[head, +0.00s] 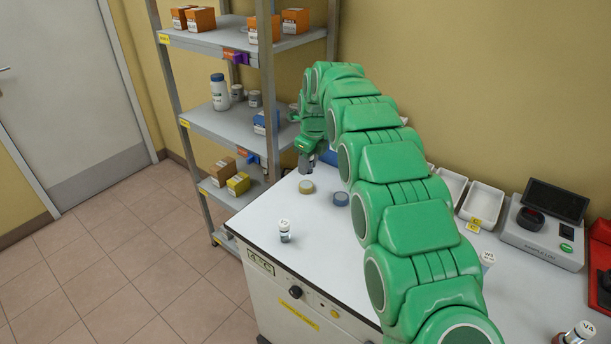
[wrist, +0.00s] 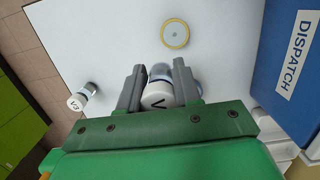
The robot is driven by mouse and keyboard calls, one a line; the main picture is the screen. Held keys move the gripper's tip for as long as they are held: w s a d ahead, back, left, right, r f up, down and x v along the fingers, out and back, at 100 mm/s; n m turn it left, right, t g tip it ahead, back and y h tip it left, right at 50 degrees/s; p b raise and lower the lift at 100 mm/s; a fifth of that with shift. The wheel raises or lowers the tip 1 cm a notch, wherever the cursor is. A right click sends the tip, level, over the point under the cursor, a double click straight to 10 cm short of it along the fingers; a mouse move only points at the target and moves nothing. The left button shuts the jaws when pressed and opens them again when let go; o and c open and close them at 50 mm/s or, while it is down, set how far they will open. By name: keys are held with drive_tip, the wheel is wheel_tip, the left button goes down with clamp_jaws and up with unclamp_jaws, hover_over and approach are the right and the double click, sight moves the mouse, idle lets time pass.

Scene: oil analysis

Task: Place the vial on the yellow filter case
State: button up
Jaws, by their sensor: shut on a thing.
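My gripper (wrist: 158,68) is shut on a vial (wrist: 158,97), whose white cap, marked with a V, shows between the fingers in the wrist view. The rest of its label is hidden. The yellow filter case (wrist: 175,33) is a small round disc on the white worktop, apart from and beyond the fingertips. In the head view the yellow filter case (head: 306,187) lies near the worktop's far left end, and my gripper (head: 306,164) is above and behind it. The held vial cannot be made out there.
A blue round case (head: 341,199) lies right of the yellow one. Vial V3 (head: 284,231) stands near the front edge. A blue DISPATCH box (wrist: 290,60) is close on the right in the wrist view. A shelf rack (head: 225,125) stands left; white trays (head: 483,202) lie right.

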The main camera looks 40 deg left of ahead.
sight(304, 183)
drive_tip(key=shift+w+a+f, duration=0.4)
drive_tip(key=shift+f, duration=0.25)
drive_tip(key=shift+w+a+f, duration=0.35)
drive_tip(key=shift+a+f, duration=0.1)
drive_tip(key=shift+f, duration=0.2)
drive_tip(key=shift+w+a+f, duration=0.4)
drive_tip(key=shift+f, duration=0.25)
drive_tip(key=shift+w+a+f, duration=0.15)
drive_tip(key=shift+f, duration=0.15)
drive_tip(key=shift+f, duration=1.5)
drive_tip(key=shift+f, duration=0.15)
drive_tip(key=o, duration=1)
drive_tip(key=shift+o, duration=0.2)
wheel_tip(304, 183, up, 12)
drive_tip(key=d, duration=0.1)
drive_tip(key=shift+d, duration=0.35)
drive_tip(key=shift+d, duration=0.1)
